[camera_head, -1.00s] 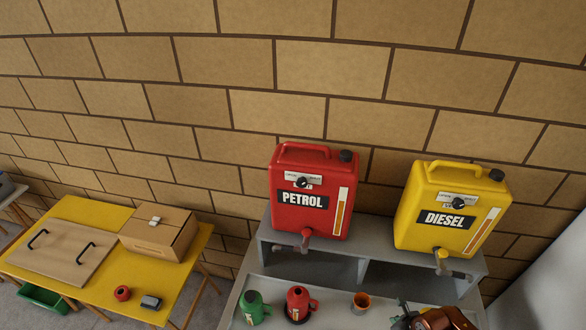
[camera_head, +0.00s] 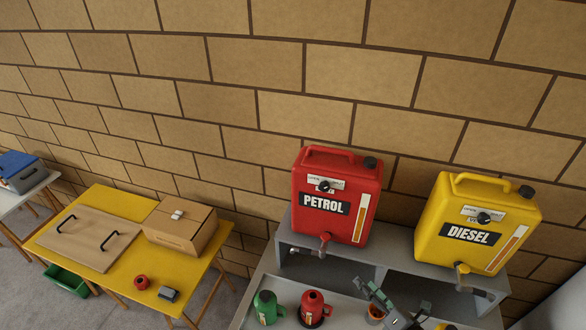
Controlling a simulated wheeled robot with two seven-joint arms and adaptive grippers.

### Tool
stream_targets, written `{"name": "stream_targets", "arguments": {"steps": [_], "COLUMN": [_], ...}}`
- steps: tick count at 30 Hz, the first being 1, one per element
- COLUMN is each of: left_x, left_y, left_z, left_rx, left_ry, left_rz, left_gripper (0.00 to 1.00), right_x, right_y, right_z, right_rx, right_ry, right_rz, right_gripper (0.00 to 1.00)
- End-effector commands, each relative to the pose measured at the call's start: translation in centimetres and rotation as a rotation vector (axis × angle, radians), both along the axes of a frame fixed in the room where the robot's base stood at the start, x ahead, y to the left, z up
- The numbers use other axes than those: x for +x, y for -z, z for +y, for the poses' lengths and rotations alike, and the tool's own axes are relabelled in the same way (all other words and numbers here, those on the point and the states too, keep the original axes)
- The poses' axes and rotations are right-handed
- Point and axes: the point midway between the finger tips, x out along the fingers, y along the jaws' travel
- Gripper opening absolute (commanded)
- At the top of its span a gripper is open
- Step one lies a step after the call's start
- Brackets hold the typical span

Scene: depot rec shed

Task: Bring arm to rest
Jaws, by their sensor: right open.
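My right gripper (camera_head: 396,302) is at the bottom edge of the head view, over the grey bench. Its dark fingers are spread apart and I see nothing held between them. It partly hides a small orange cup (camera_head: 375,313) on the bench; I cannot tell whether they touch. My left gripper is not in view.
A red petrol can (camera_head: 335,235) and a yellow diesel can (camera_head: 455,245) stand on the grey shelf (camera_head: 345,262). A green jug (camera_head: 266,306) and a red jug (camera_head: 312,306) stand left of my gripper. A yellow table (camera_head: 113,205) holds a wooden board (camera_head: 92,240) and a cardboard box (camera_head: 180,232).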

Motion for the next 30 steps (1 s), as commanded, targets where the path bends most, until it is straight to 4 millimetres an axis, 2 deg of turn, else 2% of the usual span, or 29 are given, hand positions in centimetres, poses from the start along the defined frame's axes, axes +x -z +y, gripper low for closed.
{"name": "stream_targets", "arguments": {"steps": [1, 3, 5, 6, 8, 9, 11, 13, 15, 18, 21, 25, 30], "left_x": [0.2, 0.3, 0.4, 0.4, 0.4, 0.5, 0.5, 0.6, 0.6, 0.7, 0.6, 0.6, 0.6], "left_y": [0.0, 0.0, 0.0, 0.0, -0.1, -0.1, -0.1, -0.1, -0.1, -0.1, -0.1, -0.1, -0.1], "left_z": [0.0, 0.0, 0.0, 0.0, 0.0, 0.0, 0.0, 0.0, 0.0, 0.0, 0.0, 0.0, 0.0], "left_rx": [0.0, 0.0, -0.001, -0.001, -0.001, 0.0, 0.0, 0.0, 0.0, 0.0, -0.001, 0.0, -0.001], "left_ry": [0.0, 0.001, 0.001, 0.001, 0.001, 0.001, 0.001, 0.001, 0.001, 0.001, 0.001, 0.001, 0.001], "left_rz": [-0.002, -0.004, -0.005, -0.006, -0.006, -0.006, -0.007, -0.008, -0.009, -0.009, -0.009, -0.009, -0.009], "left_gripper": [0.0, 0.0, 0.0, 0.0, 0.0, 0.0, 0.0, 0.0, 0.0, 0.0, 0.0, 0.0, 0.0], "right_x": [0.6, 1.1, 0.9, 0.4, -0.7, -1.8, -3.9, -6.9, -9.9, -13.4, -16.2, -19.4, -22.9], "right_y": [-3.1, -6.1, -7.4, -7.6, -6.7, -5.5, -3.0, 0.8, 4.3, 8.0, 10.5, 12.8, 14.5], "right_z": [-1.5, -5.0, -8.6, -11.2, -14.8, -16.9, -19.4, -21.0, -21.2, -20.1, -18.5, -16.0, -12.6], "right_rx": [0.166, 0.389, 0.572, 0.69, 0.861, 0.968, 1.121, 1.278, 1.396, 1.504, 1.571, 1.621, 1.657], "right_ry": [0.116, 0.29, 0.446, 0.552, 0.713, 0.821, 0.983, 1.168, 1.322, 1.485, 1.6, 1.713, 1.823], "right_rz": [-0.029, -0.049, -0.046, -0.034, -0.001, 0.031, 0.097, 0.198, 0.305, 0.449, 0.575, 0.723, 0.907], "right_gripper": [0.59, 0.59, 0.59, 0.59, 0.59, 0.59, 0.59, 0.59, 0.59, 0.59, 0.59, 0.59, 0.59]}}
